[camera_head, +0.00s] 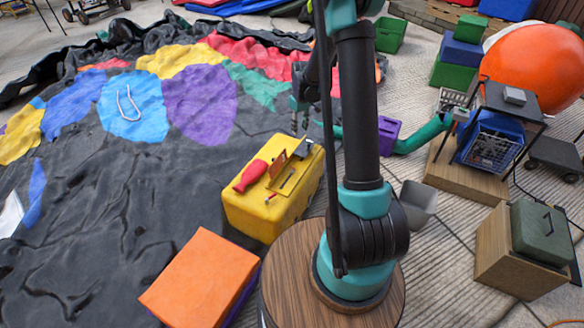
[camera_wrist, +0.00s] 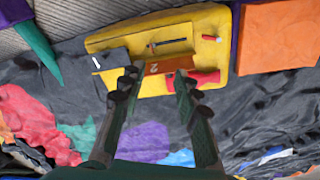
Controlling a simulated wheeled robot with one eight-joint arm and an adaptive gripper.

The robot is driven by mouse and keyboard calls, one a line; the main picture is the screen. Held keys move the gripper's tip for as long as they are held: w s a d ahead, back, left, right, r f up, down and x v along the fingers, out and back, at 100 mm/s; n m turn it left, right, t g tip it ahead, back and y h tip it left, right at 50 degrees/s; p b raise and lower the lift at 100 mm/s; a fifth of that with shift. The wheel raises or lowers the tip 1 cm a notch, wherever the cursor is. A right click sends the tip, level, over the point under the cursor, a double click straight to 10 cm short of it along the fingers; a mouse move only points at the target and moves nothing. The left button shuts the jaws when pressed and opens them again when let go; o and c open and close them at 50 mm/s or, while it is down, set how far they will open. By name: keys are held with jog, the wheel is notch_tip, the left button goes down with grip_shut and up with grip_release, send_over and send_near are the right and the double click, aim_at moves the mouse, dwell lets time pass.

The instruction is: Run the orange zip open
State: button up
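A yellow block (camera_head: 250,215) stands at the edge of the dark sheet, and the wrist view shows its top (camera_wrist: 215,55). An orange-brown tab (camera_head: 278,164) stands up on it; in the wrist view the tab (camera_wrist: 168,65) bears a mark like a 2. I cannot tell whether this tab is the zip's pull; no zip teeth are clear. A slot with a thin rod (camera_wrist: 168,43) lies beside it. My gripper (camera_wrist: 157,77) is open, its two dark fingers apart, with the tab just beyond the tips. Contact is not visible. In the head view my arm hides most of the gripper.
A red tool (camera_head: 250,175) and a dark plate (camera_head: 304,148) are on the yellow block. An orange block (camera_head: 200,275) stands close in front. The wrinkled sheet (camera_head: 95,190) with coloured patches spreads left. A grey bin (camera_head: 418,203) and wooden stand (camera_head: 465,175) are at right.

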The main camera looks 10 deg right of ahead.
jog(key=w+a+f+n+g, duration=0.1)
jog(key=w+f, duration=0.4)
jog(key=f, duration=0.3)
jog(key=w+a+f+n, duration=0.1)
jog(key=w+f+n, duration=0.1)
jog(key=w+f, duration=0.45)
jog(key=f, duration=0.6)
jog(key=s+f, duration=0.1)
jog(key=f, duration=1.1)
jog(key=shift+s+d+f, duration=0.15)
jog(key=shift+s+f, duration=0.05)
jog(key=shift+f, duration=0.2)
grip_shut()
